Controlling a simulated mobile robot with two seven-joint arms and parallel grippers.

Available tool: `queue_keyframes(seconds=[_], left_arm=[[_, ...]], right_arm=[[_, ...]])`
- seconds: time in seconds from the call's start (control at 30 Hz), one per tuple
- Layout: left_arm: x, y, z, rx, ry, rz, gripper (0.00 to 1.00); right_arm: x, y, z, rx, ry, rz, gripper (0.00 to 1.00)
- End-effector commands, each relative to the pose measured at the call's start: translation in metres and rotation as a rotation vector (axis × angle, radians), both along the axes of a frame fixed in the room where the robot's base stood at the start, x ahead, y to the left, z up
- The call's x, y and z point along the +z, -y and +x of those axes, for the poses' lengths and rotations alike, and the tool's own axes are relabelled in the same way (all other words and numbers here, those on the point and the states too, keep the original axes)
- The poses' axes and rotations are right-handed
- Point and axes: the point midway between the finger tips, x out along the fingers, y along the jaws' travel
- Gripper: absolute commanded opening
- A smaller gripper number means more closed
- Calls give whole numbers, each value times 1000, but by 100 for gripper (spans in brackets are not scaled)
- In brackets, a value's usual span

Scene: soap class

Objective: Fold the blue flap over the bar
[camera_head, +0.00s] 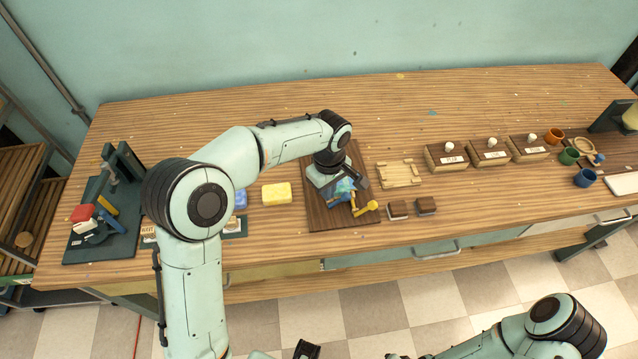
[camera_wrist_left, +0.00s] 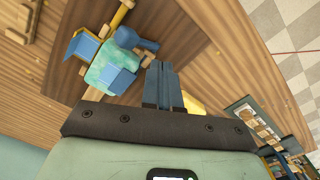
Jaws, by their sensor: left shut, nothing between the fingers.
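A marbled green-blue bar (camera_head: 345,186) lies on a dark wooden board (camera_head: 316,215), partly covered by my left wrist in the head view. The left wrist view shows the bar (camera_wrist_left: 103,70) with blue flaps standing out around it. One flap (camera_wrist_left: 82,45) sticks out at its upper left, one (camera_wrist_left: 122,82) lies at its lower right, and another blue part (camera_wrist_left: 132,39) is at its upper right. My left gripper (camera_wrist_left: 161,66) is shut and empty, its blue-grey fingertips close beside the bar; contact is unclear. My right gripper (camera_head: 306,350) seems to show at the bottom edge, cut off.
A yellow block (camera_head: 276,193) stands left of the board. A yellow-knobbed piece (camera_head: 366,208) is at the board's front, with two brown blocks (camera_head: 398,209) to its right. A wooden slatted rack (camera_head: 400,173) and several labelled boxes (camera_head: 447,157) stand farther right. A dark stand (camera_head: 108,225) is far left.

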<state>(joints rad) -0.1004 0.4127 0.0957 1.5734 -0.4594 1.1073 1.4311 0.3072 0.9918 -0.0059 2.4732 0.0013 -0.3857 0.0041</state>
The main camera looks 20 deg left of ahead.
Motion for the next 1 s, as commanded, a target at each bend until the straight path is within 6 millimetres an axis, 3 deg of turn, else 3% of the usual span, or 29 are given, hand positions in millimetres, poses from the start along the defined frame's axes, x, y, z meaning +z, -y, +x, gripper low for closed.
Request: queue_keyframes(seconds=[0.53, 1.0], left_arm=[[46, -4, -2, 0, 3, 1, 0], [47, -5, -3, 0, 1, 0, 0]], right_arm=[[29, 0, 17, 0, 19, 0, 43], [29, 0, 17, 0, 19, 0, 43]])
